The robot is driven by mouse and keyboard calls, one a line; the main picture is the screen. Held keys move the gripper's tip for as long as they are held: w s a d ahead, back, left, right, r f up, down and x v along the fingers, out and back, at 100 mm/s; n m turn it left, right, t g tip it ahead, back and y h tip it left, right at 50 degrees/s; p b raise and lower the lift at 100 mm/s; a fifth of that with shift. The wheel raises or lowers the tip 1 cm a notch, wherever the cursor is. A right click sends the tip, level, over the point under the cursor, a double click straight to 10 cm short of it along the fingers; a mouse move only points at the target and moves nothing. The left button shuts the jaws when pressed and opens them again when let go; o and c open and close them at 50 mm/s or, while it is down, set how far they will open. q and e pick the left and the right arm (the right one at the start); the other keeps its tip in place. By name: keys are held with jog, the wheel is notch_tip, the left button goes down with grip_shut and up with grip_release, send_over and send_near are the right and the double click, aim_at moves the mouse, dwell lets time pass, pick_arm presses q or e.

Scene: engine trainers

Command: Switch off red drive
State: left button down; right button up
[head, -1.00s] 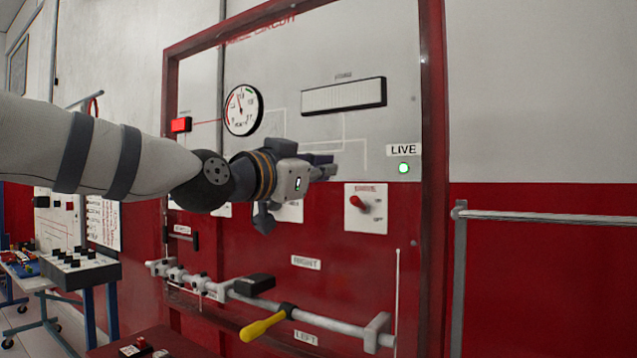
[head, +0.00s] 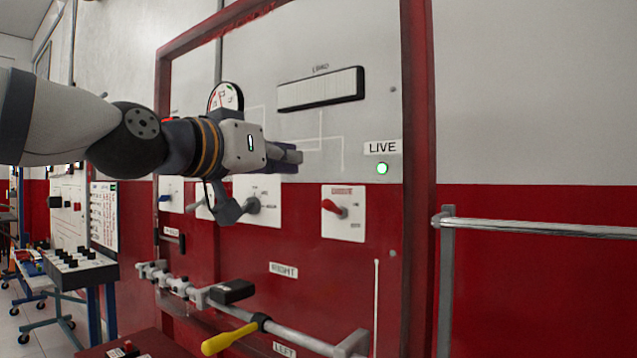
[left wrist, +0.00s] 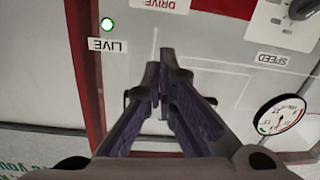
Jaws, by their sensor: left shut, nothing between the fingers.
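The red drive switch (head: 331,207) is a red lever on a white plate, with red lettering above it, low on the grey-and-red panel. Its lever sticks out to the upper left; the small position labels are too blurred to read. In the left wrist view only its upside-down DRIVE label (left wrist: 165,4) shows, at the top edge. My left gripper (head: 297,157) is shut and empty in front of the grey panel, above and left of the switch and apart from it. Its shut fingers (left wrist: 162,62) also show in the left wrist view. My right gripper is not in view.
A green LIVE lamp (head: 382,168) glows right of my left gripper. A grey selector knob (head: 253,205) sits left of the switch. A rail with a yellow handle (head: 230,339) runs below. A grey handrail (head: 540,228) stands at right.

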pick_arm(q)
jog(key=b, duration=0.1)
send_near(342, 175)
jog(key=w, duration=0.1)
jog(key=w+d+r, duration=0.1)
jog(key=w, duration=0.1)
jog(key=w+d, duration=0.1)
jog(key=w, duration=0.1)
jog(key=shift+d+r, duration=0.2)
jog(key=shift+s+a+f+p, duration=0.15)
jog(key=shift+s+f+p, duration=0.2)
jog(key=shift+s+f, duration=0.45)
jog(key=shift+s+a+f, duration=0.1)
jog(key=shift+s+f, duration=0.05)
jog(key=shift+f, duration=0.6)
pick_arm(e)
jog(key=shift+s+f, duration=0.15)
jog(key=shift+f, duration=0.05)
